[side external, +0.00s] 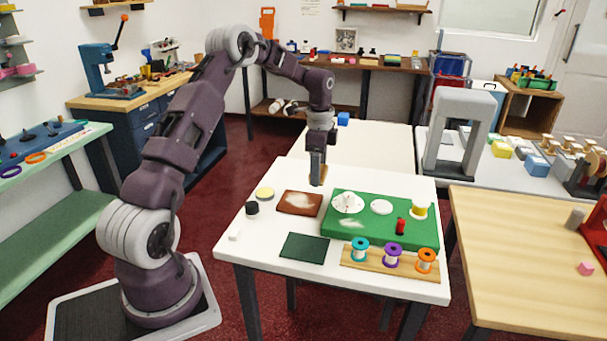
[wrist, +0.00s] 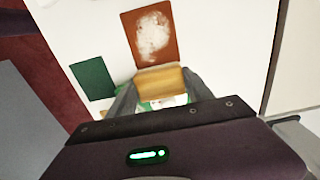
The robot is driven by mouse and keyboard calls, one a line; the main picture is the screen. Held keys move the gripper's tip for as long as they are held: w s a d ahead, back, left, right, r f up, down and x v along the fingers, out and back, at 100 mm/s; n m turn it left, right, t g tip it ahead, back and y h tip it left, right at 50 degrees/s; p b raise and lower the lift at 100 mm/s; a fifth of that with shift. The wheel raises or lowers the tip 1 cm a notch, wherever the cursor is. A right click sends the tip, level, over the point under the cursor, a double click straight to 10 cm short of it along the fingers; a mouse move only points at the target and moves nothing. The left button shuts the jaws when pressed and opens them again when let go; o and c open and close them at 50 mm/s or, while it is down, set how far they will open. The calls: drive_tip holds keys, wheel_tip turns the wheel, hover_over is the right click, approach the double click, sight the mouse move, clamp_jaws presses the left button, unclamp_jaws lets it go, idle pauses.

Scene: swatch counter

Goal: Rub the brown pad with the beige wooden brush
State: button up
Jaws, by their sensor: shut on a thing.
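The brown pad (side external: 290,205) lies flat on the white table with a pale, powdery white patch on it. It also shows at the top of the wrist view (wrist: 171,48). My gripper (side external: 317,176) is upright above the table, behind and to the right of the brown pad in the side view. In the wrist view my gripper (wrist: 160,82) is shut on the beige wooden brush (wrist: 162,80), held crosswise between the fingers. Its underside is hidden. In the side view only a small tan part of the brush (side external: 326,177) shows, apart from the pad.
A dark green pad (side external: 305,247) lies in front. A wooden rack (side external: 375,262) holds thread spools. A black cap (side external: 252,208) and a yellow disc (side external: 265,193) sit left.

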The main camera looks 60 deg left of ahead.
sight(317, 205)
drive_tip(key=shift+f, duration=3.4)
drive_tip(key=shift+s+a+f, duration=0.45)
drive_tip(key=shift+f, duration=0.2)
drive_tip(key=shift+c, duration=0.7)
drive_tip(key=shift+s+a, duration=3.15)
drive_tip(key=shift+s, duration=0.05)
drive_tip(key=shift+w+d, duration=3.55)
drive_tip(key=shift+s+d, duration=0.1)
drive_tip(key=shift+d, duration=0.15)
drive_tip(key=shift+s, duration=0.3)
drive_tip(key=shift+s+a, duration=3.45)
drive_tip(key=shift+s, duration=0.05)
drive_tip(key=shift+w+d, duration=3.5)
drive_tip(key=shift+w, duration=0.05)
drive_tip(key=shift+w+d+r, duration=0.1)
drive_tip(key=shift+r, duration=4.05)
